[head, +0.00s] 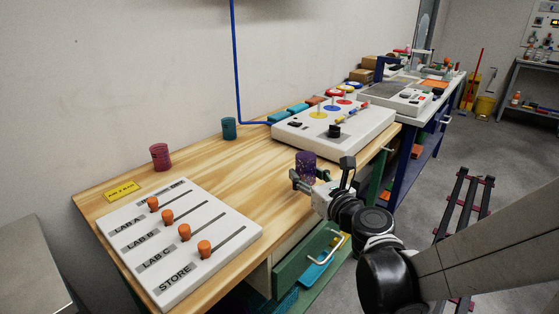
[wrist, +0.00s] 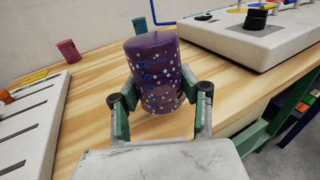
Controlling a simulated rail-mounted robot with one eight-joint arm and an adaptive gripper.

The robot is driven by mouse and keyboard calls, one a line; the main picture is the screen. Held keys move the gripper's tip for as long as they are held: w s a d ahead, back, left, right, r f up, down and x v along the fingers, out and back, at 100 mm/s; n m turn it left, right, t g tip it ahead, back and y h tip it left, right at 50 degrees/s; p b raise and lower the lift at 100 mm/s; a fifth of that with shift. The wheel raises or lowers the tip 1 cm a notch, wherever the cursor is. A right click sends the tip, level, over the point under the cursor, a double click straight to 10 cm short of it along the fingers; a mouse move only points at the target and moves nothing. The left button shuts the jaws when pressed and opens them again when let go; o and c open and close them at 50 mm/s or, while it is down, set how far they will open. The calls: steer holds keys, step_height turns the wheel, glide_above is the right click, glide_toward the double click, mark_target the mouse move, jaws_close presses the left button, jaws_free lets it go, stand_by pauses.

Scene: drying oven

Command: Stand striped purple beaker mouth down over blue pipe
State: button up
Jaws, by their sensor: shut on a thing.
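A purple beaker (head: 305,172) is held at my gripper above the right front part of the wooden table. In the wrist view the beaker (wrist: 157,75) is roughly upright, slightly tilted, and shows pale dots rather than clear stripes. Its upper end looks flat and closed; its lower end is partly hidden. My gripper (wrist: 160,100) is shut on it, with one green finger on each side; the gripper also shows in the head view (head: 303,181). A blue pipe (head: 236,60) runs down the wall, bends near the table and reaches toward the white panel box.
The white panel box (head: 365,138) with coloured discs and knobs stands behind the beaker. A reddish cup (head: 159,157) and a teal cup (head: 229,128) stand near the wall. A white slider board (head: 145,258) lies at front left. The table's middle is clear.

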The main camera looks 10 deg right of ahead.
mark_target(304, 196)
steer(key=shift+f+b, duration=1.8)
steer(key=shift+f, duration=0.3)
steer(key=shift+f+b, duration=0.25)
steer(key=shift+b, duration=0.05)
steer(key=o, duration=1.3)
steer(key=shift+v, duration=6)
